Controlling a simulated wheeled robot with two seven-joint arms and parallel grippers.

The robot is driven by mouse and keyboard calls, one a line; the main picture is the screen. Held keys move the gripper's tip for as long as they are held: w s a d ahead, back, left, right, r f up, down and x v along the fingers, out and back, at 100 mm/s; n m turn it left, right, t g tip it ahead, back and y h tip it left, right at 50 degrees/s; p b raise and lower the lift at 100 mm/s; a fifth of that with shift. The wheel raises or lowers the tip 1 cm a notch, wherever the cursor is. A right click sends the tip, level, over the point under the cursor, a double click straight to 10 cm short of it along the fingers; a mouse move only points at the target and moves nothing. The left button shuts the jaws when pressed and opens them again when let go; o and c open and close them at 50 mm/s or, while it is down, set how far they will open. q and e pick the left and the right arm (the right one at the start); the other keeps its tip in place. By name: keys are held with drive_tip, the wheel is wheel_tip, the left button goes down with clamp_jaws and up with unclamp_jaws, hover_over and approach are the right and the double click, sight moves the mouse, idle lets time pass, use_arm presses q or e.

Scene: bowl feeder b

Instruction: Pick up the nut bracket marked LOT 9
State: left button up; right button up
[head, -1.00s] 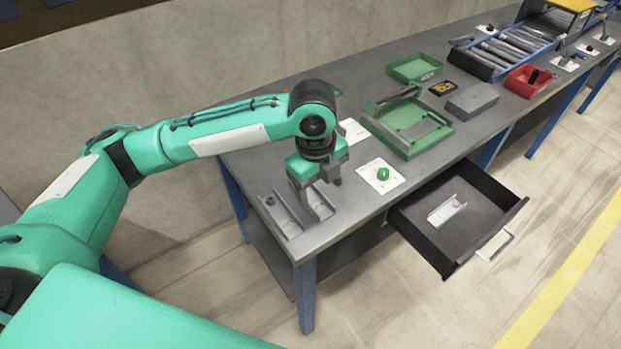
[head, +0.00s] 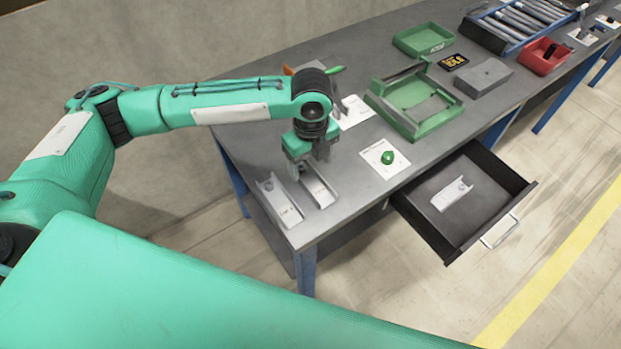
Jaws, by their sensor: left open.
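Two grey channel-shaped nut brackets lie side by side at the table's near left corner: a left bracket (head: 281,204) and a right bracket (head: 318,187). The left one carries small dark lettering and a nut at its far end; I cannot read the lettering surely. A third bracket (head: 451,195) with a nut lies in the open drawer; its marking is too small to read. My left gripper (head: 309,167) points down, open and empty, at the far end of the right bracket and partly hides it. I cannot tell whether it touches. My right gripper is not in view.
A white card with a green knob (head: 388,158) lies right of the brackets. A green fixture (head: 418,105), green tray (head: 423,39), grey block (head: 482,78) and red bin (head: 544,56) stand farther back. The open drawer (head: 455,247) sticks out in front of the table.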

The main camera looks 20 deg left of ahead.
sight(311, 183)
use_arm(q)
wheel_tip(311, 183, down, 4)
drive_tip(key=shift+r+p, duration=0.1)
drive_tip(key=shift+p, duration=0.3)
drive_tip(key=shift+f, duration=0.45)
drive_tip(key=c, duration=1.1)
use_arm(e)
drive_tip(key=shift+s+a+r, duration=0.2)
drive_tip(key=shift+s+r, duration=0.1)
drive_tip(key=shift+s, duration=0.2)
use_arm(q)
drive_tip(key=shift+r, duration=0.1)
